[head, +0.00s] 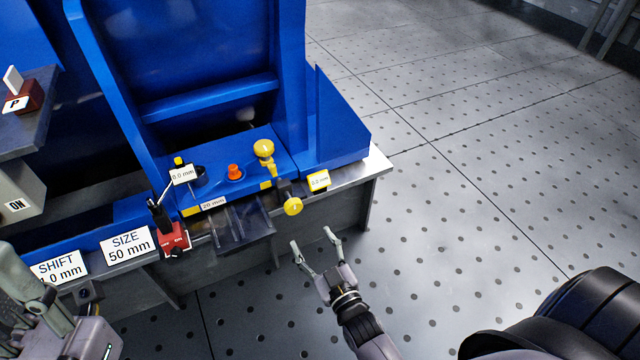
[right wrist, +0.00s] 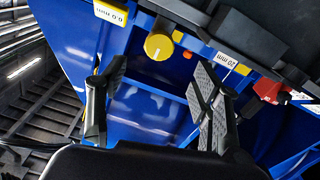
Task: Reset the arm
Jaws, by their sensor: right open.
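My right gripper (head: 313,238) is open and empty in the head view, with its two fingers spread apart. It is over the floor, just in front of the blue machine (head: 208,98) and below a yellow knob (head: 292,206). In the right wrist view its fingers (right wrist: 160,95) frame the blue machine, with nothing between them. That view also shows the yellow knob (right wrist: 158,47) beyond the fingers. My left gripper (head: 40,305) is partly in the head view at the lower left corner. Its fingertips are not clear.
A red block with a black lever (head: 173,240), an orange button (head: 235,172) and another yellow knob (head: 263,148) are on the machine. A dark tray (head: 240,233) juts from its front edge.

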